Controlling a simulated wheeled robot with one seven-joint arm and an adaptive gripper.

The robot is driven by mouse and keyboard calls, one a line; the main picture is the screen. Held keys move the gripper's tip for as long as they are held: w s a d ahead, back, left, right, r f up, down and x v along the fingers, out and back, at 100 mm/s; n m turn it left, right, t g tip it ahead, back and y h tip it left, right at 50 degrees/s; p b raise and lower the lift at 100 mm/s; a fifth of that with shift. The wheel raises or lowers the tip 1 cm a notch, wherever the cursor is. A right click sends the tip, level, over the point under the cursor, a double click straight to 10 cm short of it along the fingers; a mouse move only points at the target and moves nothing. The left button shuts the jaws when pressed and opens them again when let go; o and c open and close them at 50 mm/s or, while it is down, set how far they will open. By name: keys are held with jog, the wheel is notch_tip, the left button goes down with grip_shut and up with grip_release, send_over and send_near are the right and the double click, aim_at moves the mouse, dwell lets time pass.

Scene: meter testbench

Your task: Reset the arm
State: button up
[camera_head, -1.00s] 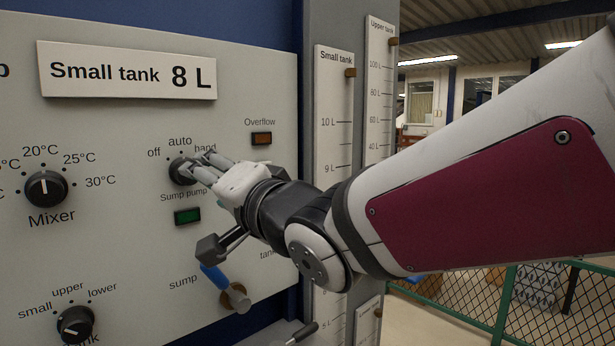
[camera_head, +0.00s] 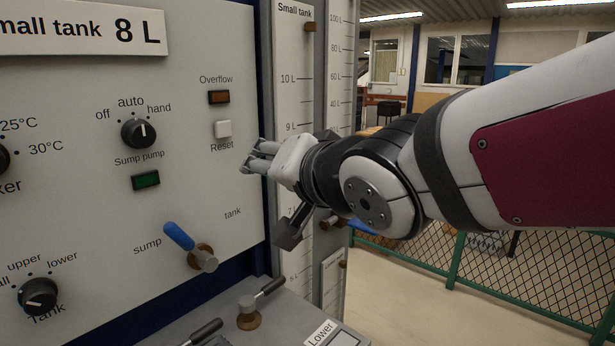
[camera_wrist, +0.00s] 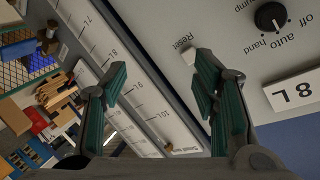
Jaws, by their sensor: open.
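My gripper (camera_head: 258,158) is open and empty, in front of the right part of the panel in the head view. The white Reset button (camera_head: 222,129) sits on the panel just left of and above the fingertips. It also shows in the wrist view (camera_wrist: 188,55), near the right finger.
A blue-handled valve (camera_head: 180,237) sticks out below, between sump and tank labels. The Small tank scale (camera_head: 293,70) stands behind my gripper. A black-handled valve (camera_head: 250,310) is on the lower ledge. A green mesh fence (camera_head: 455,260) is at right.

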jog(key=s+d+f+g+h+p, duration=0.1)
jog(key=s+d+f+g+h, duration=0.15)
jog(key=d, duration=0.55)
jog(key=s+d+f+g+h, duration=0.1)
jog(key=s+d+f+h, duration=0.3)
jog(key=d, duration=0.5)
jog(key=s+d+f+n+g, duration=0.1)
jog(key=s+d+f+g, duration=0.1)
jog(key=s, duration=0.6)
jog(key=s+d+f+g+p, duration=0.1)
jog(key=s+d+f+g, duration=0.2)
jog(key=s, duration=0.5)
jog(key=shift+d+f+n+h, duration=0.4)
jog(key=shift+d+f, duration=0.15)
jog(key=shift+d, duration=0.45)
